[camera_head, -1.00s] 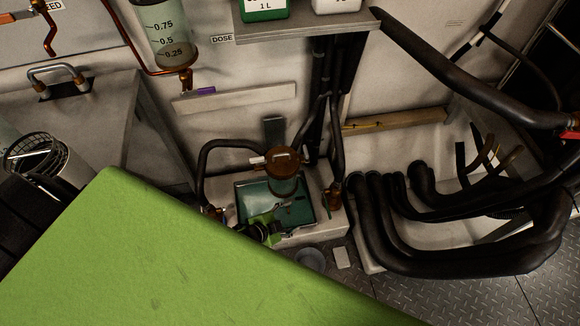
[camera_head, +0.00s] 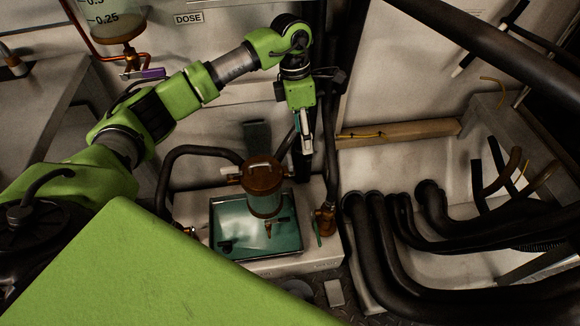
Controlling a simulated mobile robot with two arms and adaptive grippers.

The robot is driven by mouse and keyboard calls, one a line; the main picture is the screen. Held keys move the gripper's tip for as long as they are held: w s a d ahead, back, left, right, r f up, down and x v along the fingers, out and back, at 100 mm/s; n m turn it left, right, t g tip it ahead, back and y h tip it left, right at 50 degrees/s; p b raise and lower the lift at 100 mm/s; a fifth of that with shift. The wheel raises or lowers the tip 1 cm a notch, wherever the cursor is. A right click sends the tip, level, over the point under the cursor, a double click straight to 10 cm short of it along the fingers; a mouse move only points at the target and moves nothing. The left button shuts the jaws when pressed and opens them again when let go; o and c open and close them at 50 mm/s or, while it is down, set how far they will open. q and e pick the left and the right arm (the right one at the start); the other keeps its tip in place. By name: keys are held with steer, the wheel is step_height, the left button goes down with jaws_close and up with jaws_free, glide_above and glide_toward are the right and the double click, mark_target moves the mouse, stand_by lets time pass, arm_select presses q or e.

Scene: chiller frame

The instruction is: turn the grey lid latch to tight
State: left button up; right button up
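A canister with a brown round lid (camera_head: 264,172) and a clear lower body (camera_head: 264,205) stands over a teal tray (camera_head: 228,222). A small pale grey lever (camera_head: 232,170), which looks like the lid latch, sticks out at the left side of the lid. Its exact setting is too small to read. My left gripper (camera_head: 306,148) points down behind and to the right of the lid, apart from it, in front of the dark pipes. Its fingers are narrow and seen edge-on, so I cannot tell whether they are open. My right gripper is not in view.
A black hose (camera_head: 185,152) curves left of the canister. A brass valve with a green handle (camera_head: 325,220) stands right of the tray. Thick black pipes (camera_head: 400,240) fill the right side. A dark grey plate (camera_head: 257,135) rises behind the lid.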

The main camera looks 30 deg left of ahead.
mark_target(290, 160)
arm_select(q)
steer(key=shift+y, duration=0.9)
steer(key=a+f+b, duration=0.1)
steer(key=f, duration=0.2)
steer(key=a+f, duration=0.1)
steer(key=f, duration=0.3)
steer(key=a+f+b, duration=0.1)
steer(key=f, duration=0.2)
steer(key=shift+a+f+b, duration=0.2)
steer(key=shift+a+b, duration=0.1)
steer(key=shift+a, duration=0.1)
steer(key=shift+w+f, duration=0.1)
steer(key=shift+f, duration=0.95)
steer(key=c, duration=1.1)
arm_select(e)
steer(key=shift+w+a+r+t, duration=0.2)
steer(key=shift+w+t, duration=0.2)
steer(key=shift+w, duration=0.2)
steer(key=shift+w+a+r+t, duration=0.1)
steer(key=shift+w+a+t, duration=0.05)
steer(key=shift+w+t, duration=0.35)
